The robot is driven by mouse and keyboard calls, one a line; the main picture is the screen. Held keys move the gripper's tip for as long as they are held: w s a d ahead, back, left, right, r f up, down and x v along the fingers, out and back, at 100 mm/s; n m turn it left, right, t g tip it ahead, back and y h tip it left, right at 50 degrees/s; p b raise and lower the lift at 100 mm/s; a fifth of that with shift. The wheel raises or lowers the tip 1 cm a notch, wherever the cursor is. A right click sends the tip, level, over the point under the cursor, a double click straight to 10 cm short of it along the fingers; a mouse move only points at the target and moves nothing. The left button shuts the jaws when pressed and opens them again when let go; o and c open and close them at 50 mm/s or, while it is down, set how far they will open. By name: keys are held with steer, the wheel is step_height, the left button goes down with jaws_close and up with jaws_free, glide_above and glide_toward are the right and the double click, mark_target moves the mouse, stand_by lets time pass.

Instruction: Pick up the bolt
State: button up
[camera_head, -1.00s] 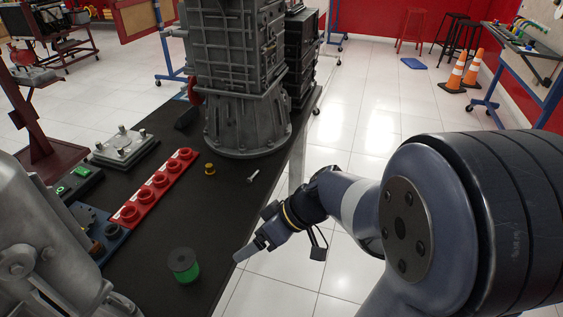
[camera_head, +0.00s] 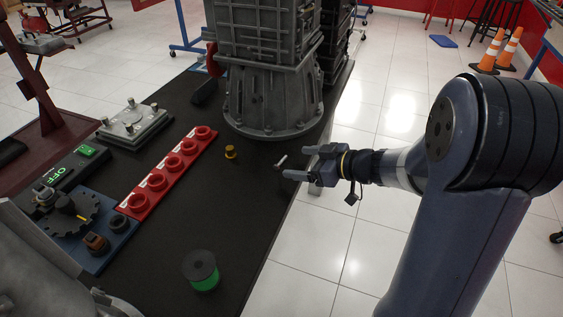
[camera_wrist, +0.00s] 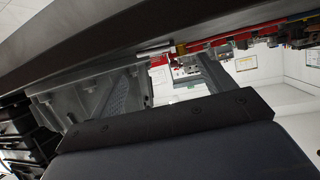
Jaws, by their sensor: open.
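The bolt (camera_head: 281,161) is a small silver piece on the black tabletop (camera_head: 237,215), near the table's right edge and in front of the grey gearbox housing. In the wrist view a small pale cylinder, which looks like the bolt (camera_wrist: 154,49), shows against the dark table surface. My gripper (camera_head: 297,162) is at the right edge of the table, just right of the bolt, pointing left. Its two fingers are apart with nothing between them. The bolt's head end lies close to the fingertips; whether they touch cannot be told.
The large gearbox housing (camera_head: 272,90) stands just behind the bolt. A brass piece (camera_head: 231,152) lies left of it, beside a red socketed strip (camera_head: 168,172). The table between spool and bolt is clear.

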mark_target(286, 166)
steer(key=shift+p+x, duration=0.3)
steer(key=shift+x, duration=2.45)
steer(key=shift+w, duration=0.15)
steer(key=shift+d, duration=0.1)
steer(key=shift+c, duration=0.4)
steer(key=c, duration=1)
steer(key=shift+r, duration=0.1)
